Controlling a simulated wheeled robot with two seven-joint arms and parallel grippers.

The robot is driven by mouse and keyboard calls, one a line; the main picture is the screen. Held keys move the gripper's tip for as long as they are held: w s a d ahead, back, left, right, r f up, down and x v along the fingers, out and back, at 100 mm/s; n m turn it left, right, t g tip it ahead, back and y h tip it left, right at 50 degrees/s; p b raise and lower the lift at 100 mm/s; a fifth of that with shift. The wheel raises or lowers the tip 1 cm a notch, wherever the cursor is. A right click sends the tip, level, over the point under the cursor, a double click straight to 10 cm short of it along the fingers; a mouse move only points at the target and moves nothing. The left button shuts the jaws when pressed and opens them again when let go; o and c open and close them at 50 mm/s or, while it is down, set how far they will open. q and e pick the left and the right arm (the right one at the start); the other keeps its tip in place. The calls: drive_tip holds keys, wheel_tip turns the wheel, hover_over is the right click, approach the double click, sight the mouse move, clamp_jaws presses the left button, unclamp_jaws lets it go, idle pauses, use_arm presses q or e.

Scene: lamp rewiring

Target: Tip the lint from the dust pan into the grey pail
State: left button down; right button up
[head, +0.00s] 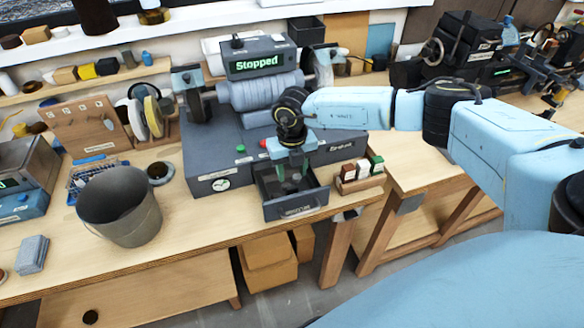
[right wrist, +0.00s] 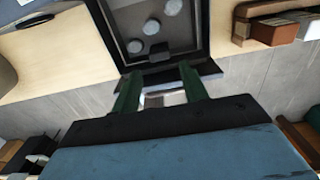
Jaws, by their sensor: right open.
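The dust pan (head: 318,200) is a dark drawer-like tray that sticks out from the front of the grey machine (head: 225,160). In the right wrist view the pan (right wrist: 198,30) holds several grey lint lumps (right wrist: 151,27). The grey pail (head: 125,215) stands upright on the bench, left of the machine. My right gripper (head: 291,185) is open above the pan. In the right wrist view its green fingers (right wrist: 160,90) reach to the pan's front edge, one on each side of its handle area; I cannot tell if they touch. My left gripper is not in view.
The machine's display (head: 254,62) reads "Stopped". A small rack of coloured blocks (head: 360,178) stands right of the pan. A dark cup (head: 160,173) is between pail and machine. Cardboard boxes (head: 268,262) are under the bench. The bench front between pail and pan is clear.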

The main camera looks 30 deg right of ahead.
sight(293, 190)
drive_tip(key=shift+f+b, duration=1.9)
drive_tip(key=shift+f, duration=1.05)
drive_tip(key=c, duration=0.8)
drive_tip(key=shift+s+a+r+p, duration=0.1)
drive_tip(key=shift+s+r+p, duration=0.1)
drive_tip(key=shift+s+p, duration=0.25)
wheel_tip(293, 190, up, 9)
drive_tip(key=p, duration=0.7)
